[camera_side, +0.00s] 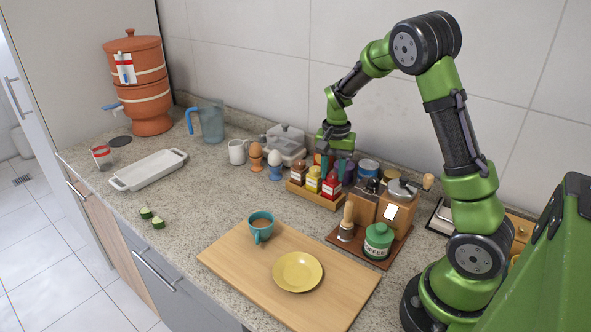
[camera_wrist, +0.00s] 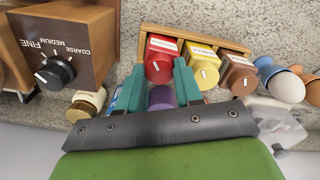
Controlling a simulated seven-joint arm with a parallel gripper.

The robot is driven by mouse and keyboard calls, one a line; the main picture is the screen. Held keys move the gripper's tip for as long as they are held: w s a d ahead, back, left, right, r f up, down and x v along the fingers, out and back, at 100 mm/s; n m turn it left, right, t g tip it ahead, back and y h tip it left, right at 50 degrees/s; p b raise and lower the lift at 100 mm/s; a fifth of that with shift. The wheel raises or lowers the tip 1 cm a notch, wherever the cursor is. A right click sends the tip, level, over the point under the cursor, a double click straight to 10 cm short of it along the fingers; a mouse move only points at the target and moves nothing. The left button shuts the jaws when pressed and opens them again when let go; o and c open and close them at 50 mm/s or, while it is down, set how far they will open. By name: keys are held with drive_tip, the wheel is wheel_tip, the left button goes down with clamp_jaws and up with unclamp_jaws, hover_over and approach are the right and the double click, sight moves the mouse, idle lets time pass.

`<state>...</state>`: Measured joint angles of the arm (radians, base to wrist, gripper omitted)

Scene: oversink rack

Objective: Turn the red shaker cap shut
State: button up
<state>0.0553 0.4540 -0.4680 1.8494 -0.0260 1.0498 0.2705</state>
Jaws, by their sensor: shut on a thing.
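The red shaker (camera_side: 331,187) stands at the right end of a row of three in a small wooden rack (camera_side: 312,193). Its red cap (camera_wrist: 158,55) carries a white label and a white pointer line in the wrist view. My gripper (camera_wrist: 160,71) comes down from above with its teal fingers on either side of the red cap, shut on it. In the side view my gripper (camera_side: 336,171) is directly over the red shaker and partly hides its top. The exact turn of the cap against its base cannot be told.
A yellow shaker (camera_wrist: 204,73) and a brown shaker (camera_wrist: 239,77) stand beside the red one. A purple-lidded jar (camera_wrist: 162,97) is close behind the fingers. The wooden grinder (camera_wrist: 75,40) stands nearby. Open counter lies in front, left of the cutting board (camera_side: 235,255).

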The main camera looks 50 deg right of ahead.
idle(0.6)
drive_tip(key=o, duration=1.1)
drive_tip(key=shift+c, duration=0.2)
